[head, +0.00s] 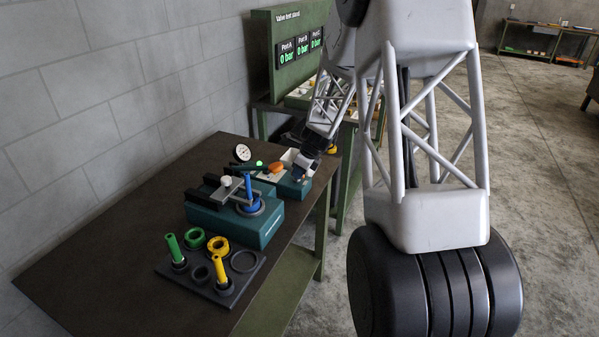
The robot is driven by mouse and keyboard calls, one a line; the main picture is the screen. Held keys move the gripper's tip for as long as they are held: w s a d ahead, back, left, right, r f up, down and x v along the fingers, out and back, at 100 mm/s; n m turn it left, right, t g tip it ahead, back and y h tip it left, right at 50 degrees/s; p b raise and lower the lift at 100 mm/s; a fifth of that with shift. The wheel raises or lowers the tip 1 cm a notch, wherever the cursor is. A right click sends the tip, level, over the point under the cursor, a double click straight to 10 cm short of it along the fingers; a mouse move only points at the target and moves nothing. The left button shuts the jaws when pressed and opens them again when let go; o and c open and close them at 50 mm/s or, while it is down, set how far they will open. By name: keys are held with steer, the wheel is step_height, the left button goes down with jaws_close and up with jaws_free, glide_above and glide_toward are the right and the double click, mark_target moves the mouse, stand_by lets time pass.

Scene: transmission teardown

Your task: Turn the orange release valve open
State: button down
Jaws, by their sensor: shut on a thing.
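The orange release valve (275,168) is a small orange part on the far end of the bench, on a teal unit with a pale top plate. My gripper (299,172) reaches down from the upper right to the right side of this unit, close beside the valve. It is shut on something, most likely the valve. The fingertips are small and partly hidden, so the exact contact is not clear. I cannot tell how far the valve is turned.
A teal fixture (235,222) with a blue post stands nearer. A dark tray (213,272) holds green, yellow and black parts. A green test stand (290,50) reads 0 bar. The bench's (105,277) near left part is clear.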

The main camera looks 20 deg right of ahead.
steer(key=n+g+y, duration=0.1)
steer(key=n, duration=0.3)
steer(key=shift+w+d, duration=0.1)
steer(key=shift+w, duration=0.1)
steer(key=n, duration=0.1)
steer(key=n+g, duration=0.1)
steer(key=n, duration=0.1)
steer(key=n+g, duration=0.1)
steer(key=n, duration=0.1)
steer(key=shift+w, duration=0.25)
steer(key=n+g, duration=0.1)
steer(key=n, duration=0.3)
steer(key=shift+w+n+g, duration=0.2)
steer(key=shift+n+g, duration=0.1)
steer(key=shift+g, duration=0.1)
steer(key=shift+w+n+g+h, duration=0.1)
steer(key=shift+n+g+h, duration=0.2)
steer(key=shift+n, duration=0.75)
steer(key=shift+w+n+g+h, duration=0.15)
steer(key=shift+n+g, duration=0.25)
steer(key=shift+n, duration=0.65)
steer(key=shift+s, duration=0.1)
steer(key=c, duration=1.1)
jaws_free()
steer(key=shift+c, duration=0.2)
